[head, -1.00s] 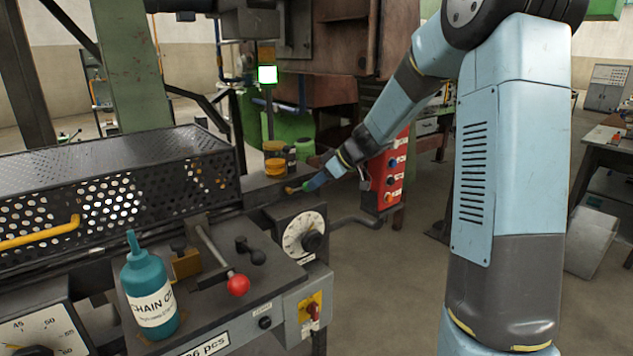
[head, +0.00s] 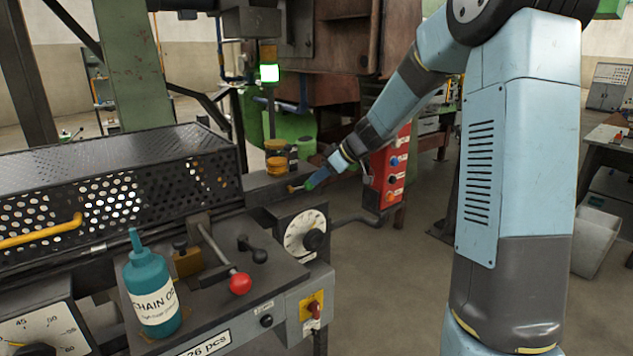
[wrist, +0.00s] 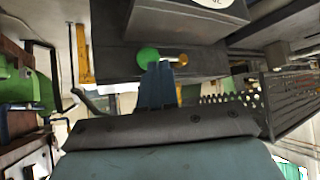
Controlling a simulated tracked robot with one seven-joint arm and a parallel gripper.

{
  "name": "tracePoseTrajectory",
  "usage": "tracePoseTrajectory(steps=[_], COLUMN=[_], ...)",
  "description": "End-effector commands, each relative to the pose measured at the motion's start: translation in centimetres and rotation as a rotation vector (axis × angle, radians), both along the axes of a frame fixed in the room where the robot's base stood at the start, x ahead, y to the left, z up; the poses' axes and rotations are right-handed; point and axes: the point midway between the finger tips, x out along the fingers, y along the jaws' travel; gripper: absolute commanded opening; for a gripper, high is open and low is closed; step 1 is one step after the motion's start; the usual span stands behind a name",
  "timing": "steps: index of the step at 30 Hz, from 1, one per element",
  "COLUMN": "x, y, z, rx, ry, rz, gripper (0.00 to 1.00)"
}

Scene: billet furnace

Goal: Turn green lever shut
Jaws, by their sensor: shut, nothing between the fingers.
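The green lever shows as a green ball knob (wrist: 147,57) on a short brass stem with a brass end (wrist: 183,60) in the wrist view, on the side of a dark housing. In the head view its green knob (head: 309,185) is small and partly hidden by my gripper. My gripper (wrist: 157,68) is shut and empty, its two blue fingers together. The fingertips are right at the knob and stem, beside the green ball; I cannot tell whether they touch. In the head view my gripper (head: 318,176) reaches the lever from the right and above.
A dial box (head: 305,234) and a bent dark crank handle (head: 360,218) lie in front of the lever. A red button panel (head: 390,175) is close right of my wrist. A perforated guard (head: 110,195) lies left.

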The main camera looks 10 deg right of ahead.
Motion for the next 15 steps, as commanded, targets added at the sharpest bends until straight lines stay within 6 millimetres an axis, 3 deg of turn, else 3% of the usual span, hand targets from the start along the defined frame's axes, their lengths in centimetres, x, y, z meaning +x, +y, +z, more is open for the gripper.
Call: tracePoseTrajectory(steps=[8,15], x=[-0.4,-2.6], y=[-0.1,-1.5], z=[0.7,2.6], rx=[0.000,-0.002], ry=[-0.001,-0.003], rz=[0.001,-0.006], gripper=[0.00,0.00])
